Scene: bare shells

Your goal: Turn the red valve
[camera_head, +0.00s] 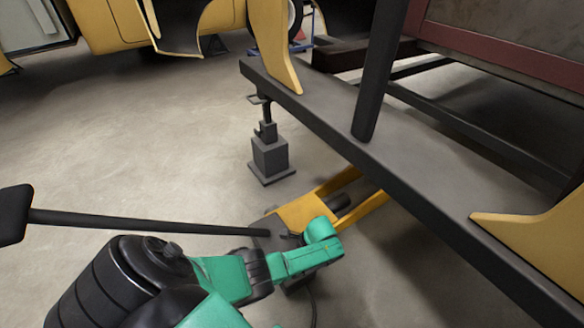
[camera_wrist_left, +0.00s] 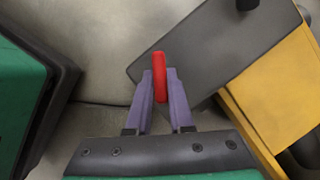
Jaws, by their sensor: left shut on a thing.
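The red valve (camera_wrist_left: 160,62) is a small red bar in the left wrist view, in front of a dark grey panel. My left gripper (camera_wrist_left: 160,76) has its two purple fingers closed on either side of it. The bar sticks out past the fingertips. The panel (camera_wrist_left: 225,45) belongs to a yellow pallet jack (camera_head: 302,212), whose yellow body also shows in the left wrist view (camera_wrist_left: 268,90). In the head view my green left arm reaches to the jack's near end and hides the valve and fingers. My right gripper is in neither view.
The jack's long dark handle (camera_head: 150,223) stretches left above my arm. Its forks run under a dark steel frame (camera_head: 400,170) on the right. A grey jack stand (camera_head: 270,158) stands beyond. The concrete floor at left (camera_head: 120,140) is clear.

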